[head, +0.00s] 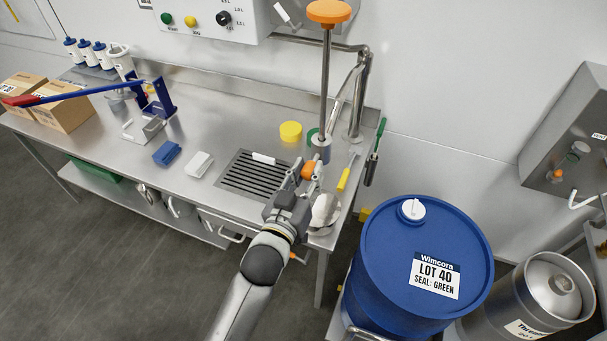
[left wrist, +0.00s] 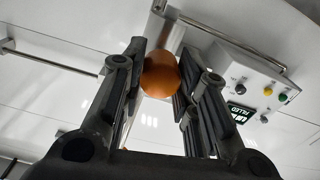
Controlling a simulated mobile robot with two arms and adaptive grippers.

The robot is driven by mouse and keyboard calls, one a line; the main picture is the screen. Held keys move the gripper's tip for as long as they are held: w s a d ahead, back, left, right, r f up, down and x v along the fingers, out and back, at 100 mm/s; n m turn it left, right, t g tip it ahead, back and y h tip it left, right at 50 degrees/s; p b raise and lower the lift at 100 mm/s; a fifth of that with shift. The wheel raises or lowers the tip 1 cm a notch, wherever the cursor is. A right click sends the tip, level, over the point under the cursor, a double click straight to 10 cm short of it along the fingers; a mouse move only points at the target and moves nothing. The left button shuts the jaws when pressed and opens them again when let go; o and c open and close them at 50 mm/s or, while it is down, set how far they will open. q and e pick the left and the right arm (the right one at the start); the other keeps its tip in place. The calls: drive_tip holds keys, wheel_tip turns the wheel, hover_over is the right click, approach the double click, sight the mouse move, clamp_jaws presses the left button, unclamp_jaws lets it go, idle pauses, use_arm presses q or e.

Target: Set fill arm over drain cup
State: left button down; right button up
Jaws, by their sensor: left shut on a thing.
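The fill arm's pipe (head: 345,95) slants down from the upright post at the right end of the bench. My left gripper (head: 309,172) is shut on an orange ball knob, which shows between the two fingers in the left wrist view (left wrist: 160,75). The knob is near the lower end of the fill arm; the exact joint is hidden by the gripper. My right gripper is not in view.
A drain grate (head: 250,178) lies left of my gripper. A tall rod with an orange top (head: 328,12) stands behind it. A yellow puck (head: 291,131) and a yellow-handled tool (head: 344,179) lie nearby. A blue drum (head: 390,250) stands right of the bench.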

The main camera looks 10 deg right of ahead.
use_arm(q)
drive_tip(key=shift+d+r, duration=0.15)
drive_tip(key=shift+r, duration=0.25)
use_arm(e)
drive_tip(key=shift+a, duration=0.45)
use_arm(q)
drive_tip(key=c, duration=1.5)
unclamp_jaws()
drive_tip(key=shift+r, duration=0.1)
drive_tip(key=o, duration=0.4)
drive_tip(key=shift+f, duration=0.3)
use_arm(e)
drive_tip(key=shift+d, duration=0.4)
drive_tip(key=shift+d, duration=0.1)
use_arm(q)
drive_tip(key=shift+s, duration=0.1)
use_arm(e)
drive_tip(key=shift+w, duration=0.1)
